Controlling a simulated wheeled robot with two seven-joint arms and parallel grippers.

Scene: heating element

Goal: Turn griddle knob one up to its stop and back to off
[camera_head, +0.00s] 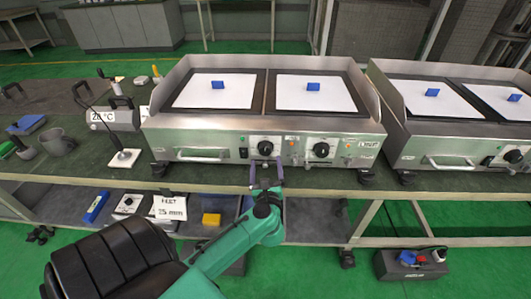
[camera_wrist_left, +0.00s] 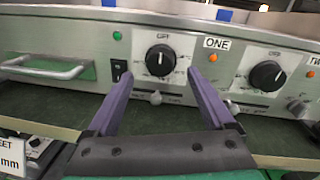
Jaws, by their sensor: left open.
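The near griddle (camera_head: 222,137) stands on the green-topped table, with two knobs on its steel front panel. Knob one (camera_head: 265,148) is the left black knob. In the left wrist view, knob one (camera_wrist_left: 160,60) sits under an OFF mark and beside a label reading ONE (camera_wrist_left: 216,43). My left gripper (camera_head: 265,163) is open just in front of and below knob one. In the left wrist view its purple fingers (camera_wrist_left: 160,85) spread to either side of the knob, apart from it. The second knob (camera_wrist_left: 267,76) is to the right. My right gripper is not in view.
A drawer handle (camera_wrist_left: 45,68) and a black switch (camera_wrist_left: 120,70) lie left of knob one. Another griddle (camera_head: 450,130) stands at the right.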

